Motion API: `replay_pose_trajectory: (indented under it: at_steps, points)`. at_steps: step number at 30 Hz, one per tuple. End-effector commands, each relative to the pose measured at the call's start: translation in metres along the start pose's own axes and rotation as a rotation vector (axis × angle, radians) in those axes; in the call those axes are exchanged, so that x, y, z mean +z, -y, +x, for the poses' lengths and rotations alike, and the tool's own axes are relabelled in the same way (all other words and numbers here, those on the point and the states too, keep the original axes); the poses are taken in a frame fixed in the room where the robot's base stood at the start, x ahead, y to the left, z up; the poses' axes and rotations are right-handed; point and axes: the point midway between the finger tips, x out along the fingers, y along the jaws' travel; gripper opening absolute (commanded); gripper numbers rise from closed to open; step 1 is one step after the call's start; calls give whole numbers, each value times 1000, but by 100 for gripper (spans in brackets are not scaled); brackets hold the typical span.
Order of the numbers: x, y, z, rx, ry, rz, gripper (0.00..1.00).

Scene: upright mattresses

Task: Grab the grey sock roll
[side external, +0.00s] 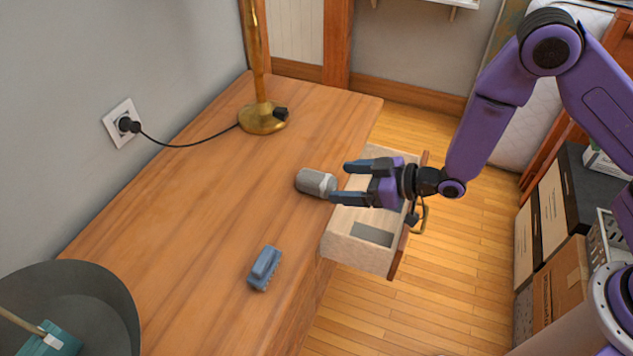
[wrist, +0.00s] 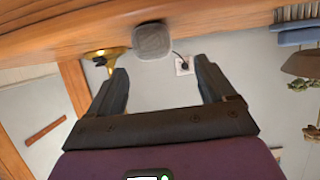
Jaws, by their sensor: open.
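The grey sock roll (side external: 316,183) lies on the wooden desk top near its right edge, beside the open drawer. In the wrist view the sock roll (wrist: 152,41) shows ahead of the fingers, between their lines and toward the top of the picture. My gripper (side external: 342,182) is open and empty, with its two fingers pointing left toward the sock roll. In the side view the fingertips are close to the roll's right end; I cannot tell whether they touch it. The fingers also show in the wrist view (wrist: 162,78), spread wide.
An open drawer (side external: 345,253) juts out below my gripper. A blue-grey brush-like object (side external: 264,268) lies on the desk (side external: 190,235) nearer the front. A brass lamp (side external: 262,117) with a cord stands behind. A dark bin-like container (side external: 105,290) is at lower left. The desk's middle is clear.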

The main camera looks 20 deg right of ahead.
Motion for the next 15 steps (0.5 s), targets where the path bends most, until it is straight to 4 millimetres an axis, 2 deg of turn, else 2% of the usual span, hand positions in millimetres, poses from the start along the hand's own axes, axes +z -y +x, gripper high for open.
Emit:
replay_pose_trajectory:
  at_steps: [4,15]
  points:
    - [0,0,20,-1,-1,0,83]
    - [0,-3,42,0,0,0,83]
